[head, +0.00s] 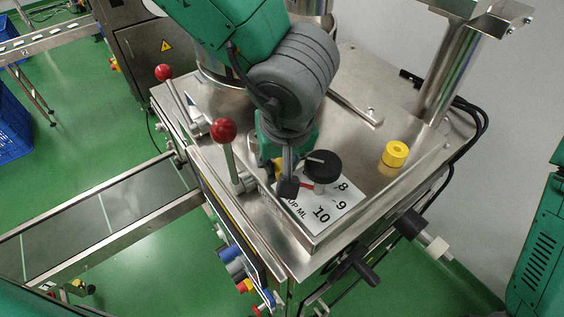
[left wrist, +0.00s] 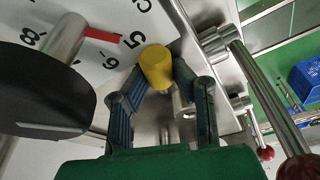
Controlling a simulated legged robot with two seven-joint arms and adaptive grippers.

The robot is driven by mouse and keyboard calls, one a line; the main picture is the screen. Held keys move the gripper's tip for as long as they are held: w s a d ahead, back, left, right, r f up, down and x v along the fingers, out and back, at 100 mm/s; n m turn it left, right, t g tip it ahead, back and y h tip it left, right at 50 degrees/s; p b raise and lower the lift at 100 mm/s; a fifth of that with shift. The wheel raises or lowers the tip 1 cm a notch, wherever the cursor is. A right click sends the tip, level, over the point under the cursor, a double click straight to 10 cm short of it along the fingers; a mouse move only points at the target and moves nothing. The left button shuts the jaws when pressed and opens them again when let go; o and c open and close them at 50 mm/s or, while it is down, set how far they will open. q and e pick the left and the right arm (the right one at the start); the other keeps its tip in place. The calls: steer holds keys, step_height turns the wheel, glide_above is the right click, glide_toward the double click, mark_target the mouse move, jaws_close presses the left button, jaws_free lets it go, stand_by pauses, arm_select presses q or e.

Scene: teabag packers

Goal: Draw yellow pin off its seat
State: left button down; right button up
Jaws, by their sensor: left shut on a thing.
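The yellow pin (left wrist: 157,67) is a short round yellow piece between the fingertips of my left gripper in the left wrist view. In the head view only a sliver of yellow (head: 278,166) shows beside my gripper. My left gripper (head: 289,187) is shut on the pin over the steel machine top, left of the black knob; it also shows in the left wrist view (left wrist: 160,77). The pin's lower end is hidden, so I cannot tell whether it touches a seat. My right gripper is not in view.
A black knob (head: 322,166) with a red pointer stands on the numbered dial plate (head: 318,213), close to my left gripper. Red-ball levers (head: 223,131) (head: 164,72) rise to the left. A second yellow piece (head: 396,153) sits on the steel top at right, with clear surface around it.

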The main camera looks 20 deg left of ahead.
mark_target(281, 161)
arm_select(q)
step_height(281, 161, up, 9)
steer(key=shift+r+p, duration=0.1)
steer(key=shift+p, duration=0.6)
steer(key=shift+r+p, duration=0.3)
steer(key=shift+r, duration=0.15)
steer(key=shift+p, duration=0.55)
